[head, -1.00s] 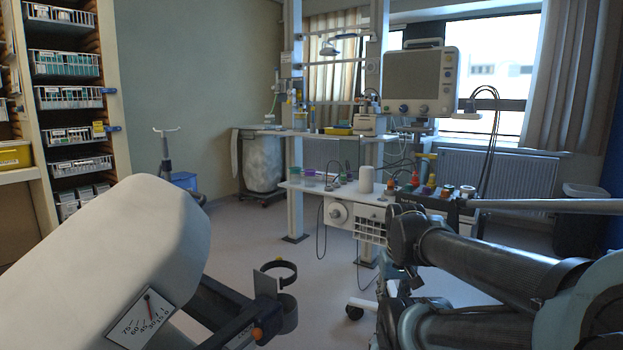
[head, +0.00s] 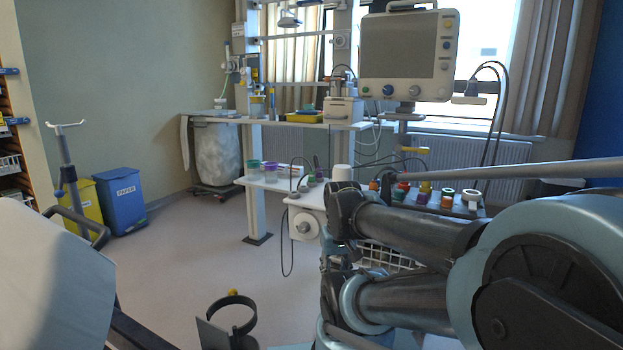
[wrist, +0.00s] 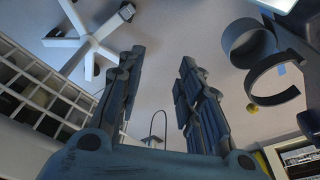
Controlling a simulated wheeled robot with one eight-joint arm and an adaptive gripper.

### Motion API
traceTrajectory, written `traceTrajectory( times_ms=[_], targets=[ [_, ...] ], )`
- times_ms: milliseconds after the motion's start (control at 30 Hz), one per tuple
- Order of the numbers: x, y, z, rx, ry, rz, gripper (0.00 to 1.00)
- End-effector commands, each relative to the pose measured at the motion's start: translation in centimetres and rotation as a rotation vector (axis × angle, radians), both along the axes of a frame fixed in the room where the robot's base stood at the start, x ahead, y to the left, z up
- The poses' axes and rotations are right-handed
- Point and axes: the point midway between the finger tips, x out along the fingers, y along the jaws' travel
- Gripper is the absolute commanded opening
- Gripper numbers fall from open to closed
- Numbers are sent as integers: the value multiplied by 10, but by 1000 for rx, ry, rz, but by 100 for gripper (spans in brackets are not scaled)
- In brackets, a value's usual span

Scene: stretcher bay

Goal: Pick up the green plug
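Several small coloured pieces stand in a row on a dark rack (head: 478,212) at the right of the head view, beyond my arm. One small green piece (head: 398,194) among them may be the green plug; it is too small and partly hidden to be sure. My gripper (wrist: 162,56) shows in the wrist view with its two fingers apart and only floor between them. It is open and empty. No green plug shows in the wrist view. In the head view my arm hides part of the bench front, and the gripper cannot be made out.
A white bench (head: 262,183) holds bowls and a white cylinder. A monitor (head: 405,45) stands behind the rack. A dark ring holder (head: 236,322) is near at the bottom; a wheeled base (wrist: 92,38) shows in the wrist view. Open floor lies left of the bench.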

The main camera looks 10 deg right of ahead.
Motion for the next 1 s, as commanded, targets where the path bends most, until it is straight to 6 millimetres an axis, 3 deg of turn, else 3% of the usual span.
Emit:
traceTrajectory(
  times_ms=[267,333,467,667,1000],
  targets=[
    [0,0,0,0,0,0,33],
    [0,0,0,0,0,0,43],
    [0,0,17,-2,-16,-9,43],
    [48,-1,75,-13,-38,-61,43],
    [166,2,192,-31,-98,-191,43]
  ],
)
